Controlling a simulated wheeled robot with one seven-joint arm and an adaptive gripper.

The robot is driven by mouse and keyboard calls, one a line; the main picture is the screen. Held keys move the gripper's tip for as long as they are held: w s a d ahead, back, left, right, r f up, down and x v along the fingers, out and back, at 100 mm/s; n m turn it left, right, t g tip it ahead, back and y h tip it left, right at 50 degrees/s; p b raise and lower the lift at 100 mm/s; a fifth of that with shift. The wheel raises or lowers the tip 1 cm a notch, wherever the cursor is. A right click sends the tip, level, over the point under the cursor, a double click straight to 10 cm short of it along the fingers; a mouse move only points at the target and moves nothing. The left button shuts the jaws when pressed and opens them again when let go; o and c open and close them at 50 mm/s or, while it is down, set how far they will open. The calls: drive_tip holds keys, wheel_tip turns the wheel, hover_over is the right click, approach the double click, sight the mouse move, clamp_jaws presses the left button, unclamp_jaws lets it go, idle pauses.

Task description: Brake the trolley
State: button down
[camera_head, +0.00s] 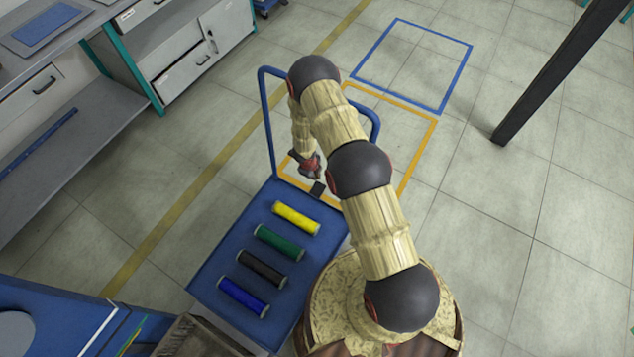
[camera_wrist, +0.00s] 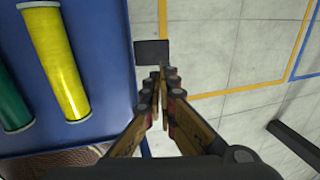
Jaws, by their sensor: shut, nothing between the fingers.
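The blue trolley (camera_head: 308,258) stands left of my arm, and its flat top also shows at the left of the wrist view (camera_wrist: 112,85). A small black plate (camera_head: 318,188) sticks out at the trolley's far right side; it also shows in the wrist view (camera_wrist: 151,52). My gripper (camera_head: 314,176) is shut and empty, pointing down beside the trolley. In the wrist view its fingertips (camera_wrist: 161,78) meet just at the plate's near edge. I cannot tell whether they touch it. The trolley's wheels are hidden.
Yellow (camera_head: 296,218), green (camera_head: 279,243), black (camera_head: 262,268) and blue (camera_head: 243,296) bobbins lie on the trolley. Its blue handle (camera_head: 268,125) rises behind. An orange floor outline (camera_head: 420,150) and a blue one (camera_head: 460,75) lie beyond. A dark post (camera_head: 550,85) stands right; the right floor is clear.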

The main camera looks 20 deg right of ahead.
sight(320, 184)
drive_tip(key=b+x, duration=0.5)
drive_tip(key=x, duration=0.8)
drive_tip(key=shift+s+a, duration=0.1)
drive_tip(key=shift+a, duration=0.05)
drive_tip(key=shift+f, duration=0.35)
drive_tip(key=shift+w+d+f+b, duration=0.3)
drive_tip(key=shift+d+f+b, duration=0.15)
drive_tip(key=shift+f+b, duration=0.05)
drive_tip(key=shift+d+b+x, duration=0.2)
drive_tip(key=shift+b+x, duration=0.6)
drive_tip(key=shift+x, duration=0.4)
drive_tip(key=shift+w, duration=0.15)
drive_tip(key=v, duration=1.2)
drive_tip(key=shift+d, duration=0.1)
